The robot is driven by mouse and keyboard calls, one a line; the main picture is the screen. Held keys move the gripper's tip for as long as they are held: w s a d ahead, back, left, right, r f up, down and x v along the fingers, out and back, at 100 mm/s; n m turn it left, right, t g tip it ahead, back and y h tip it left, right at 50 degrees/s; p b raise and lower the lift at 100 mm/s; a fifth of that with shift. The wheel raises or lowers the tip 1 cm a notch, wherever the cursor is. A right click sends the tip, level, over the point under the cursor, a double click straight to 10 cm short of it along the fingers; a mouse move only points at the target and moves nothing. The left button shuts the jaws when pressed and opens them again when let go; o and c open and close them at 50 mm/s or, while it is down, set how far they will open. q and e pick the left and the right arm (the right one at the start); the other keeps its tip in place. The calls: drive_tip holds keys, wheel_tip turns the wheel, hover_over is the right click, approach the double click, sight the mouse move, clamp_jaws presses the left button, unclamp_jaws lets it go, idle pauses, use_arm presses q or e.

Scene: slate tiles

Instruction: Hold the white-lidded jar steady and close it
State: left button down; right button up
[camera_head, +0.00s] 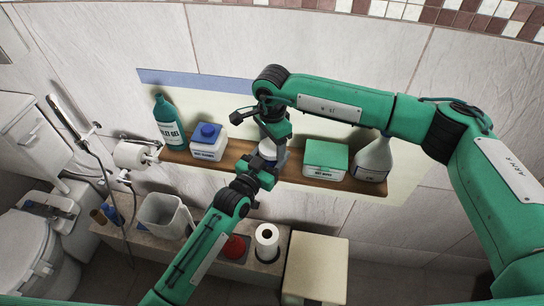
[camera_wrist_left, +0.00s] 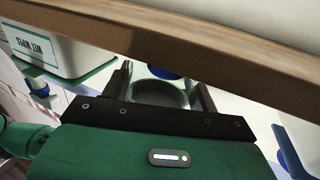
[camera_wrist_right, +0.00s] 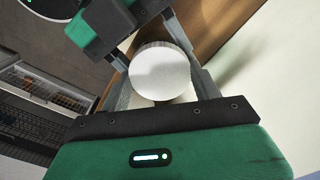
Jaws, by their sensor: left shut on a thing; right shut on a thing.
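The white-lidded jar stands at the middle of the wall shelf (camera_head: 236,158), mostly hidden between my two grippers. Its white lid (camera_wrist_right: 160,72) shows from above in the right wrist view, and in the head view (camera_head: 267,148). My right gripper (camera_head: 273,143) reaches in from above, with its fingers shut on either side of the lid. My left gripper (camera_head: 262,168) comes from the front and below, shut on the grey, glassy jar body (camera_wrist_left: 158,93), seen between its fingers in the left wrist view. The joint between lid and body is hidden, so I cannot tell how the lid sits.
Left on the shelf are a teal bottle (camera_head: 169,124) and a blue-capped white tub (camera_head: 208,142). Right are a green-lidded wet wipes box (camera_head: 326,158) and a spray bottle (camera_head: 374,160). Below are a bin (camera_head: 165,215), a paper roll (camera_head: 267,241) and a beige box (camera_head: 316,262).

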drive_tip(key=shift+m, duration=0.9)
drive_tip(key=o, duration=1.2)
drive_tip(key=shift+c, duration=0.2)
drive_tip(key=shift+r, duration=0.1)
wheel_tip(320, 180, up, 12)
use_arm(q)
drive_tip(key=shift+c, duration=1.6)
unclamp_jaws()
